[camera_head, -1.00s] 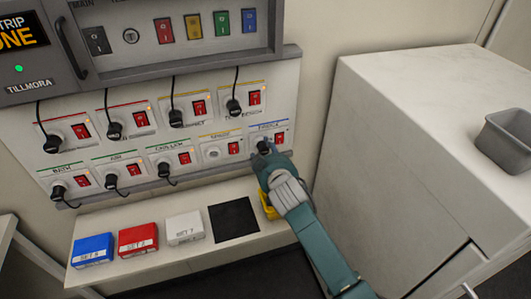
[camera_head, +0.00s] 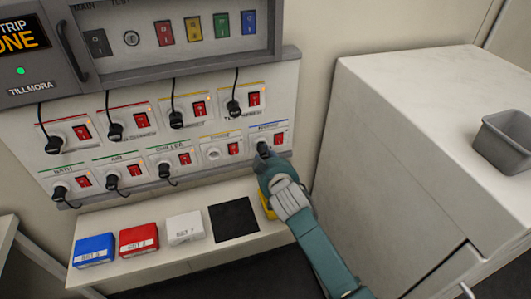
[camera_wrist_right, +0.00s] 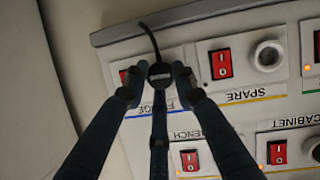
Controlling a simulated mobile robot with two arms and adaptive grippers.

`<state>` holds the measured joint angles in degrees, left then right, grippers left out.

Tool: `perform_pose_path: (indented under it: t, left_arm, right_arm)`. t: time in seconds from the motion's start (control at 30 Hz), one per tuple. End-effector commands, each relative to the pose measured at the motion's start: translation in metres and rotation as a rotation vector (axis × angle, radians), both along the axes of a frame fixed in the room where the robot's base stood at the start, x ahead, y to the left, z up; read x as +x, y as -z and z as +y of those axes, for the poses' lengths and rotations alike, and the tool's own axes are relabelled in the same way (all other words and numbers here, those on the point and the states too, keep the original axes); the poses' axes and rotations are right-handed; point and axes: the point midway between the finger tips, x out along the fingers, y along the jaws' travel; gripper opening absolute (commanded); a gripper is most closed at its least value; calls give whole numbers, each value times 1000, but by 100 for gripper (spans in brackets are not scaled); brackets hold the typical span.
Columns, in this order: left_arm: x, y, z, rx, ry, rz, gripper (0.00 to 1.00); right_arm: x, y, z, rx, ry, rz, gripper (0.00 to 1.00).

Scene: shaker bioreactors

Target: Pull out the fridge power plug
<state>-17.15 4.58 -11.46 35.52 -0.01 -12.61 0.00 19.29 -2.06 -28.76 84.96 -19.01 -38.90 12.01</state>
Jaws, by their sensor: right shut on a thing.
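The black fridge plug (camera_head: 262,149) is at the right end of the lower socket row, under a blue-lined label. My right gripper (camera_head: 264,160) reaches it from below. In the right wrist view the plug (camera_wrist_right: 160,75) sits between the two fingertips (camera_wrist_right: 160,88), which are shut on it, and its dark cable runs up and away. Part of the fridge label (camera_wrist_right: 168,104) shows between the fingers. I cannot tell whether the plug is fully seated, because the fingers and plug hide its socket. My left gripper is not in view.
The spare socket (camera_head: 212,153) beside it is empty. Other plugs, such as the chiller plug (camera_head: 164,171), fill the neighbouring sockets. A shelf below holds blue (camera_head: 93,250), red (camera_head: 138,239) and white (camera_head: 184,227) boxes. A white cabinet (camera_head: 400,150) stands close on the right.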

Motion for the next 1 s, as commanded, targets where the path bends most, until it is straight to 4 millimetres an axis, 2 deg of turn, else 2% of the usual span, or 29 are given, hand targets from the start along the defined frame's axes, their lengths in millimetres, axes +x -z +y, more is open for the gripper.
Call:
perform_pose_path:
  t: [0.67,1.0]
  left_arm:
    - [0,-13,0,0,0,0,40]
    - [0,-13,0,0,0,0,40]
  right_arm:
    - [-13,-4,-5,1,0,-5,0]
    - [-14,-3,-6,1,1,-7,0]
